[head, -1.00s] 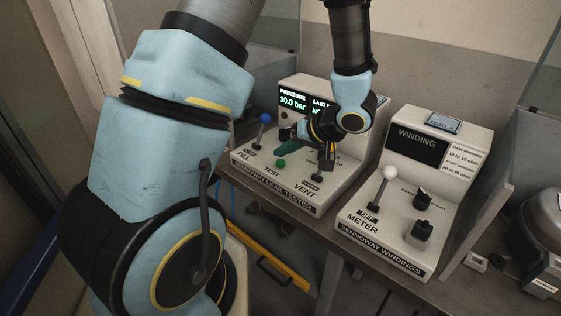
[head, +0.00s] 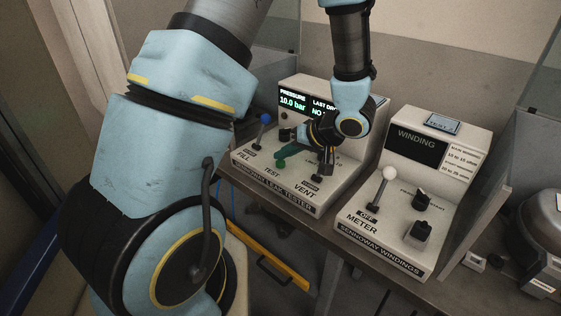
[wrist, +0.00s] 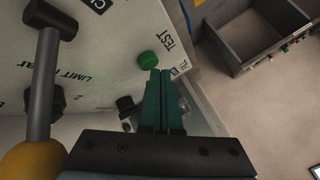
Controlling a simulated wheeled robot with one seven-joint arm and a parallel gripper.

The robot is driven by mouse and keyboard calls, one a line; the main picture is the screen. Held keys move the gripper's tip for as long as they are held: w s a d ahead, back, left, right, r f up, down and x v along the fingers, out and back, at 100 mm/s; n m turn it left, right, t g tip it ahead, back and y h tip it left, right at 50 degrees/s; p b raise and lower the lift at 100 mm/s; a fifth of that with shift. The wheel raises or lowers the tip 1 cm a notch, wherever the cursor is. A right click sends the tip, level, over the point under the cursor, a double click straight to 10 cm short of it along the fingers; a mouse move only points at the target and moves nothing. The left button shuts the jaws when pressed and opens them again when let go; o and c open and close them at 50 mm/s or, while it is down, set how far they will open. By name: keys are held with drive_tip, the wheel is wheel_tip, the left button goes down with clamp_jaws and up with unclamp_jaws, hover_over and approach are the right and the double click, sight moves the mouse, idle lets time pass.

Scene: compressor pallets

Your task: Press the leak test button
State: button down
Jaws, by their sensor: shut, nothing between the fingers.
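The leak tester (head: 290,192) is a cream sloped console with a screen reading 10.0 bar. Its round green button (head: 281,163) is beside the TEST label on the front slope. The button also shows in the wrist view (wrist: 147,59), just past the fingertips. My gripper (head: 283,154) has dark green fingers, shut together and empty. Its tips (wrist: 160,72) are very close to the button, slightly to its right in the wrist view. I cannot tell whether they touch it. The gripper body hides part of the console's middle and screen.
A blue-knobbed FILL lever (head: 265,118) stands left of the gripper. A lever with a yellow knob (wrist: 30,160) rises close beside it in the wrist view. The winding meter (head: 410,200), with a white-knobbed lever (head: 389,174), stands to the right.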

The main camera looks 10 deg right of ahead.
sight(284, 164)
drive_tip(key=shift+f, duration=0.5)
idle(0.5)
idle(0.3)
drive_tip(key=shift+r+p, duration=0.95)
drive_tip(key=shift+p, duration=0.45)
wheel_tip(284, 164, up, 5)
drive_tip(key=p, duration=0.6)
